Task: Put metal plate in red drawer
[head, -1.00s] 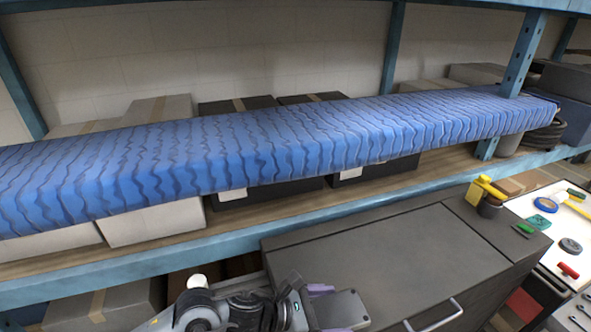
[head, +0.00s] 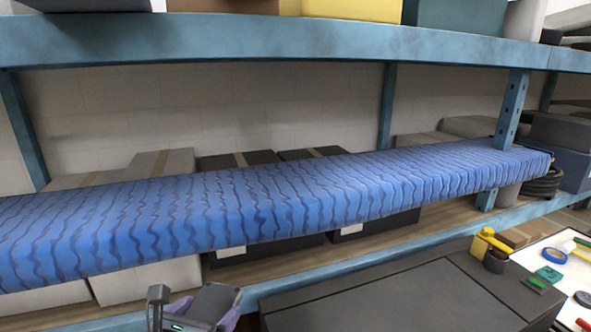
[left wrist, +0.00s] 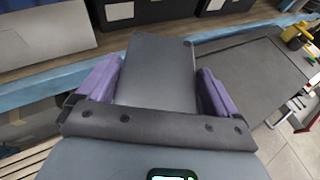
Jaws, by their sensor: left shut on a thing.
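The metal plate (left wrist: 157,65) is a flat dark grey slab, held between the two purple fingers of my left gripper (left wrist: 155,85) in the left wrist view. In the head view, my left gripper (head: 206,309) and the grey plate (head: 215,298) show at the bottom edge, left of the grey cabinet and in front of the shelf. The gripper is shut on the plate, which is held up in the air. No red drawer can be made out clearly; a small red edge (left wrist: 311,122) shows at the far right of the left wrist view. My right gripper is out of view.
A dark grey cabinet (head: 400,295) stands to the right, its top bare. The blue shelf beam (left wrist: 60,85) runs close to my gripper. A yellow tool (head: 482,243) and small items lie right.

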